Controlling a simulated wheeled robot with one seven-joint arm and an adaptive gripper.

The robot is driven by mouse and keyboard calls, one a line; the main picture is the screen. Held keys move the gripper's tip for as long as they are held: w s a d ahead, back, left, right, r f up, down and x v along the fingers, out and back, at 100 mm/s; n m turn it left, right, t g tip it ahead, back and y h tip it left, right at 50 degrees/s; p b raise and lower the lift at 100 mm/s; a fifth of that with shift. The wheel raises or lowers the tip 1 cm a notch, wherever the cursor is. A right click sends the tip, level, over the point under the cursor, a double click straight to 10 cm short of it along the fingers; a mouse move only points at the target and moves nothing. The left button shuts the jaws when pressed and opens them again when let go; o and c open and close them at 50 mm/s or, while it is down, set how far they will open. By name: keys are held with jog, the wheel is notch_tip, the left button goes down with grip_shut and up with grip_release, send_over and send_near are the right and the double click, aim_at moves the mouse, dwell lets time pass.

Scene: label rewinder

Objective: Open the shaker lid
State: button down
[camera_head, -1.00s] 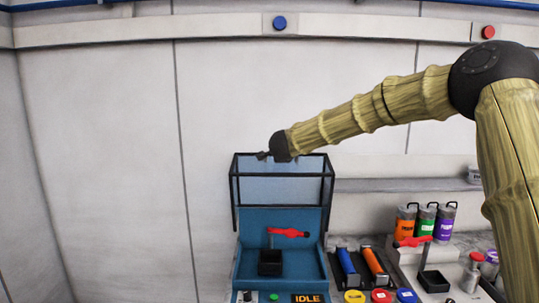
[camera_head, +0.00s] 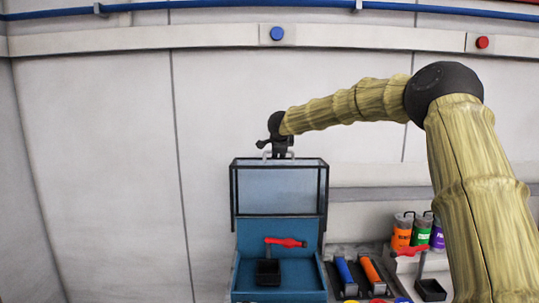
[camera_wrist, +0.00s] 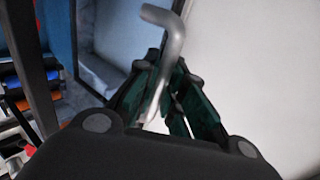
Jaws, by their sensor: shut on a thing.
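The shaker lid (camera_head: 279,190) is a clear panel in a black frame. It stands raised at the back of the blue shaker (camera_head: 305,270), and the inside is exposed. A grey bent handle (camera_head: 268,155) is on its top edge; it also shows in the wrist view (camera_wrist: 172,38). My gripper (camera_head: 280,152) is above the lid, pointing down, with its fingers shut around the handle. In the wrist view the green-padded fingers (camera_wrist: 165,100) close on the bar. Part of the handle is hidden between the fingers.
To the right are blue (camera_head: 345,271) and orange (camera_head: 370,271) rollers and several coloured canisters (camera_head: 402,232). A plain wall is behind; the space left of the shaker is clear.

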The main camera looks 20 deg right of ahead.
jog(key=shift+w+d+f, duration=0.1)
jog(key=shift+w, duration=0.05)
dwell(0.3)
jog(key=c, duration=1.5)
grip_release()
jog(key=shift+s+a+r, duration=0.25)
jog(key=shift+s+r, duration=0.15)
jog(key=v, duration=1.1)
jog(key=shift+d+r, duration=0.1)
jog(key=shift+d, duration=0.05)
jog(key=shift+w, duration=0.1)
